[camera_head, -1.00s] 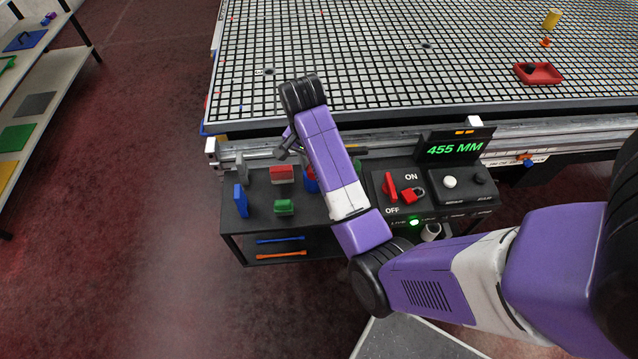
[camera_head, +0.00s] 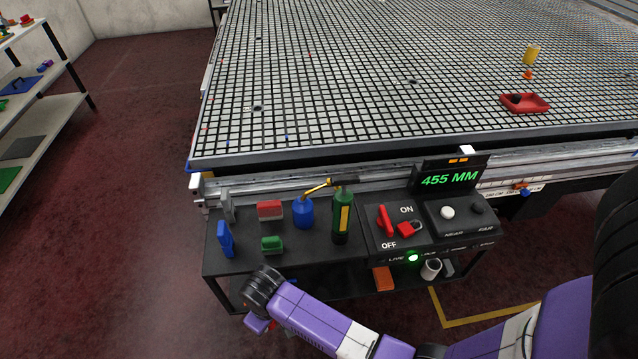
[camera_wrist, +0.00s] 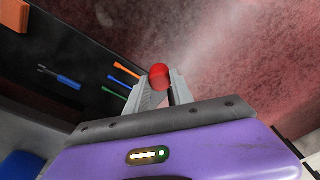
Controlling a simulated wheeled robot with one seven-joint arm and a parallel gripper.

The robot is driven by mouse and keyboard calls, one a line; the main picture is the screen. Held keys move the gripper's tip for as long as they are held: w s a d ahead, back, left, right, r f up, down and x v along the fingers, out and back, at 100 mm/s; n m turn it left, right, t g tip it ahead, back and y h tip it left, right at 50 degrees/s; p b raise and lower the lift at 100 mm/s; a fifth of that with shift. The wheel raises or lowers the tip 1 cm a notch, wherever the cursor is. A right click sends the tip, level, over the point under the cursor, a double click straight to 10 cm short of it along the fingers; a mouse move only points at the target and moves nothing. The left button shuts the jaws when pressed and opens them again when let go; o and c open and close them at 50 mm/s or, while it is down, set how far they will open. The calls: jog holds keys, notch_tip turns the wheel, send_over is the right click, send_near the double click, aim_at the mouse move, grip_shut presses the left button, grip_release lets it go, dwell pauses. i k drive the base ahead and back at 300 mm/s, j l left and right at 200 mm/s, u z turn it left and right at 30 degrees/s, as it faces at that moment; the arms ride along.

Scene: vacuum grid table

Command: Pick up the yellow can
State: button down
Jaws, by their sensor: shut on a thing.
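A yellow can-like cylinder (camera_head: 531,54) stands on the grid table at the far upper right in the head view, just behind a small orange piece (camera_head: 528,75). My gripper (camera_wrist: 160,84) is far from it, low in front of the tool bench at the lower left. In the wrist view its two grey fingers are shut on a small round red thing (camera_wrist: 159,75), which shows between the tips. Most of that thing is hidden. In the head view my wrist covers most of the fingers. The cylinder is not in the wrist view.
A red tray (camera_head: 525,106) lies on the grid table (camera_head: 330,60). The black bench (camera_head: 330,250) holds a blue oil can (camera_head: 302,212) with a yellow spout, a green bottle (camera_head: 342,222), red and green blocks and a switch panel. Long-handled tools (camera_wrist: 120,75) are near my gripper.

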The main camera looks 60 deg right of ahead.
aim_at(532, 53)
jog(key=k+l+u, duration=0.6)
jog(key=u, duration=0.15)
jog(key=k+l+u, duration=0.5)
jog(key=k, duration=1)
jog(key=l+u, duration=0.05)
jog(key=l, duration=0.05)
